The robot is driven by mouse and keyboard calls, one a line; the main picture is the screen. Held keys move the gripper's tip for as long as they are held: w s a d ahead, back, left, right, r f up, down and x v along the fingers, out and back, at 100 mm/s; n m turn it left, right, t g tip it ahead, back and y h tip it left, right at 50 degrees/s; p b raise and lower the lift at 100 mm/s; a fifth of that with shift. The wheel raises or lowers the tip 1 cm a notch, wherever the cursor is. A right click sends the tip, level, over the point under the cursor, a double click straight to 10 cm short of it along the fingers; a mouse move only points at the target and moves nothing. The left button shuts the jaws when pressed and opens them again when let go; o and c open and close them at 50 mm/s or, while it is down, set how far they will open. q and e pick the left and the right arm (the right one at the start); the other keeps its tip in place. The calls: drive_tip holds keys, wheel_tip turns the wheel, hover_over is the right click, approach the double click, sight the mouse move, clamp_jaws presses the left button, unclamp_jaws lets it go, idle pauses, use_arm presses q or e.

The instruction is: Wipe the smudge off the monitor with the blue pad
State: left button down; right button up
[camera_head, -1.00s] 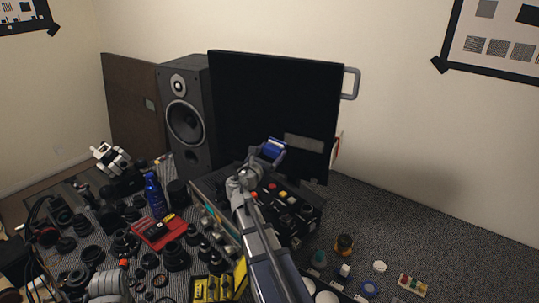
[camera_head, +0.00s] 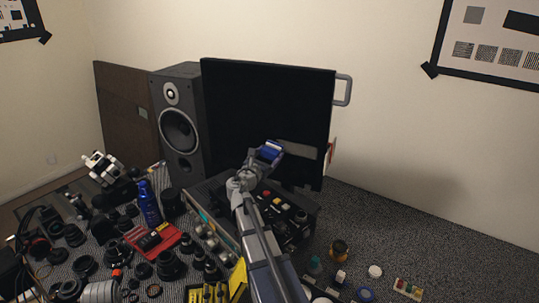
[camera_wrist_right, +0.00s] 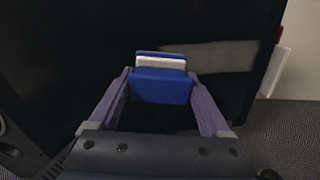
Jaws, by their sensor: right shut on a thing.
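The black monitor (camera_head: 255,100) stands upright at the back of the table. The smudge (camera_head: 300,149) is a pale grey band on the lower right part of its screen, and it also shows in the right wrist view (camera_wrist_right: 225,56). My right gripper (camera_head: 264,157) is shut on the blue pad (camera_wrist_right: 160,88), which has a white stripe near its top. The pad is in front of the screen, at the left end of the smudge and overlapping it in view. I cannot tell whether it touches the screen. My left gripper's fingers are not seen.
A black speaker (camera_head: 178,125) stands left of the monitor. A dark equipment box (camera_head: 205,195) sits below the screen. Lenses, a blue bottle (camera_head: 149,203) and a red tray (camera_head: 165,244) crowd the left.

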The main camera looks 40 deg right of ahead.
drive_tip(key=shift+x, duration=1)
drive_tip(key=shift+s, duration=0.1)
drive_tip(key=shift+s+d, duration=0.35)
drive_tip(key=shift+s, duration=0.45)
drive_tip(key=shift+s+d, duration=0.35)
drive_tip(key=shift+s, duration=0.45)
drive_tip(key=shift+s+d, duration=0.1)
drive_tip(key=shift+s+d, duration=0.5)
drive_tip(key=shift+s, duration=0.3)
drive_tip(key=shift+s+d, duration=0.45)
drive_tip(key=shift+s, duration=0.35)
drive_tip(key=shift+s+d, duration=0.45)
drive_tip(key=shift+s, duration=0.45)
drive_tip(key=shift+s+d, duration=0.4)
drive_tip(key=shift+s, duration=0.45)
